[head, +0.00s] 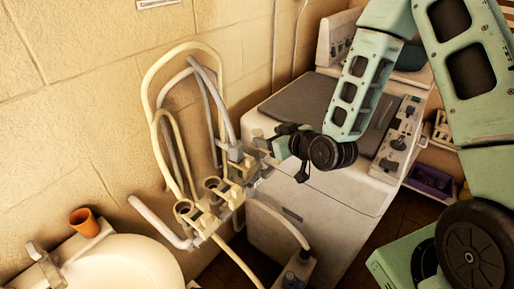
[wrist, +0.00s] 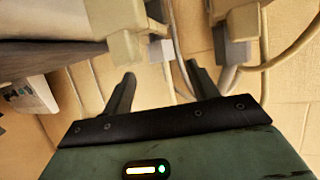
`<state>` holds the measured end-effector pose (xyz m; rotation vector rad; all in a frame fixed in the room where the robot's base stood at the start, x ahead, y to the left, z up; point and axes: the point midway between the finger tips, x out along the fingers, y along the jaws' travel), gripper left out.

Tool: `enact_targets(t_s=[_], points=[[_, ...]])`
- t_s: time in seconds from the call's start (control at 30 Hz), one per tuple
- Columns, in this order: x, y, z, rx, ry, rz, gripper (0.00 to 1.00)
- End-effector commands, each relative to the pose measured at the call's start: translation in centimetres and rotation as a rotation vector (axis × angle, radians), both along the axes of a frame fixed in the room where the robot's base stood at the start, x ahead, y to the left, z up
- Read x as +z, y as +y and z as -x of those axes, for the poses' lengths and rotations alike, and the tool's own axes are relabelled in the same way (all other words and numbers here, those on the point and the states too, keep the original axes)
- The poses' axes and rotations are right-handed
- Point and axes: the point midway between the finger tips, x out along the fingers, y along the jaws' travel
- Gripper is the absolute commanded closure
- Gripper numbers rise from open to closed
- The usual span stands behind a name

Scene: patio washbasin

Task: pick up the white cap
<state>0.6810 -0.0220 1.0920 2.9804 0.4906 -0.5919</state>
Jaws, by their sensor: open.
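A small white block, which looks like the white cap (wrist: 161,50), shows in the wrist view just beyond and between my fingertips, below a cream fitting. My gripper (wrist: 160,70) is open, with one dark finger on each side and nothing between them. In the head view my gripper (head: 262,152) is at the right side of the pipe fittings, close to a pale upright connector (head: 235,152). I cannot pick out the cap for sure in the head view, where the gripper and fittings crowd together.
Cream fittings with round openings (head: 213,187) and looping hoses (head: 146,75) stand close to my gripper. A grey hose connector (wrist: 236,50) is right of the fingers. A washing machine (head: 330,180) stands behind. A basin (head: 125,265) with an orange cup (head: 84,222) is lower left.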

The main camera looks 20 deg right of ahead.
Motion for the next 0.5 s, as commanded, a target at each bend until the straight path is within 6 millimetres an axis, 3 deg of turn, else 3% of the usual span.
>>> enact_targets(t_s=[0.1,0.5], points=[[-0.3,0.6,-1.7,0.000,0.002,-0.002,0.41],[-1.4,1.7,-4.2,0.000,0.002,-0.002,0.41]])
